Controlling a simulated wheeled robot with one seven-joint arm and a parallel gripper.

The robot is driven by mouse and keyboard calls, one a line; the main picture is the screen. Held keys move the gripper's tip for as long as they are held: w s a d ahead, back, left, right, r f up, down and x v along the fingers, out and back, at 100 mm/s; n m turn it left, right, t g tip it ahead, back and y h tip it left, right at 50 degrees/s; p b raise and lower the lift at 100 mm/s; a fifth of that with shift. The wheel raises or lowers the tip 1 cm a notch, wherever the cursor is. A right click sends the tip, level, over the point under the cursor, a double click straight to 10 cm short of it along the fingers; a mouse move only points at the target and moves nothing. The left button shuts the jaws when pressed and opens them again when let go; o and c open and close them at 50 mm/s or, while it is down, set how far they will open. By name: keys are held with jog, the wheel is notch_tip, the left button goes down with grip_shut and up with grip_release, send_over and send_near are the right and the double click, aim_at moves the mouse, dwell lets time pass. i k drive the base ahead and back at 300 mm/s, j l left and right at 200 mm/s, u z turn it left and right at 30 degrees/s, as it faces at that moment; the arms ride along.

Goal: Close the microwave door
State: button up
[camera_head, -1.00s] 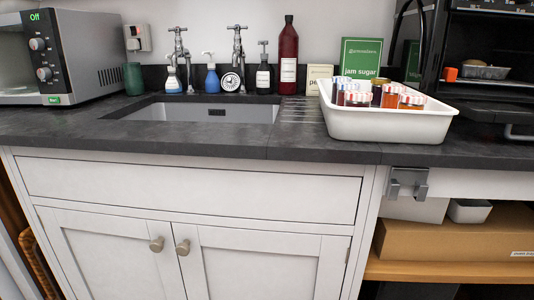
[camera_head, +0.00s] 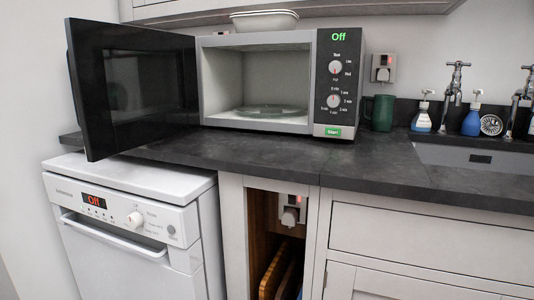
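The microwave (camera_head: 324,130) stands on the dark worktop, left of the sink, with its display reading "Off". Its black door (camera_head: 133,90) is wide open, swung out to the left on its left side. The cavity is in plain view, with a glass turntable (camera_head: 268,111) on its floor and no food on it. My gripper does not show in the view.
A white dishwasher (camera_head: 130,225) stands below the open door. A dark green mug (camera_head: 379,113) stands right of the microwave, and a pale bowl (camera_head: 263,20) sits on top. The worktop (camera_head: 240,150) in front of the microwave is clear.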

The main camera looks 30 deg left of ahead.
aim_at(132, 88)
jog(key=k+j+u, duration=0.1)
jog(key=j, duration=1.55)
jog(key=k+j+u, duration=0.1)
jog(key=j, duration=1.5)
